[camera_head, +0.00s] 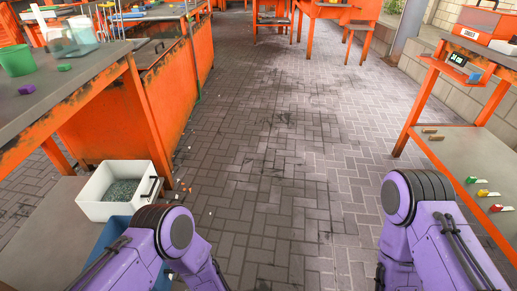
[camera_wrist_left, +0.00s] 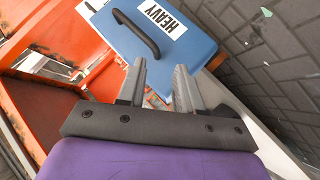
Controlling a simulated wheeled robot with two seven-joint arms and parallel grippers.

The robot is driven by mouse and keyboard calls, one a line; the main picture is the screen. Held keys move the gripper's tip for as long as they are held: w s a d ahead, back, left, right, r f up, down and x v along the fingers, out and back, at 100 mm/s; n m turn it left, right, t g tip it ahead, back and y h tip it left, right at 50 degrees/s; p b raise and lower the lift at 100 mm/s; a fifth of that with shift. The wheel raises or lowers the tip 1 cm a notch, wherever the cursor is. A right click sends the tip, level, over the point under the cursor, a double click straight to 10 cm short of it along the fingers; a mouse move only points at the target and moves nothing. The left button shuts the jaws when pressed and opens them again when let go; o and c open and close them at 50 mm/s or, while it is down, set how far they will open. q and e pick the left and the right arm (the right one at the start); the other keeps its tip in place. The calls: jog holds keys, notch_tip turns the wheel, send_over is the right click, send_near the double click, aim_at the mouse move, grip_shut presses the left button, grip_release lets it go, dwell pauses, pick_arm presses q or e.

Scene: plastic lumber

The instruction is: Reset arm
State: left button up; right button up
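In the head view my two purple arms show at the bottom edge, one at the left and one at the right, both bent downward. Neither gripper shows there. In the left wrist view my left gripper (camera_wrist_left: 160,72) has its two grey fingers apart with nothing held between them. Beyond the fingertips is a blue bin (camera_wrist_left: 190,62) with a black handle and a white label reading HEAVY. I cannot tell whether the fingers touch it. My right gripper is out of view.
A white bin (camera_head: 98,203) of grey bits stands on a low shelf beside the blue bin (camera_head: 112,232). A worktop (camera_head: 85,73) with a green cup (camera_head: 16,60) is at left. A shelf (camera_head: 455,150) with small coloured pieces is at right. The paved floor (camera_head: 285,150) between is clear.

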pick_arm(q)
jog(key=s+a+f+m+g+h+b, duration=0.2)
jog(key=s+a+f+m+h+b, duration=0.25)
jog(key=s, duration=0.45)
jog(key=s+a+f+m+g+h+b, duration=0.25)
jog(key=s+a+m+b, duration=0.2)
jog(key=s+m, duration=0.4)
notch_tip(320, 180, up, 34)
jog(key=y+p, duration=0.1)
jog(key=p, duration=3.2)
jog(key=shift+w+a+f+n, duration=0.2)
jog(key=shift+w+a+n, duration=0.15)
jog(key=shift+a+n, duration=0.05)
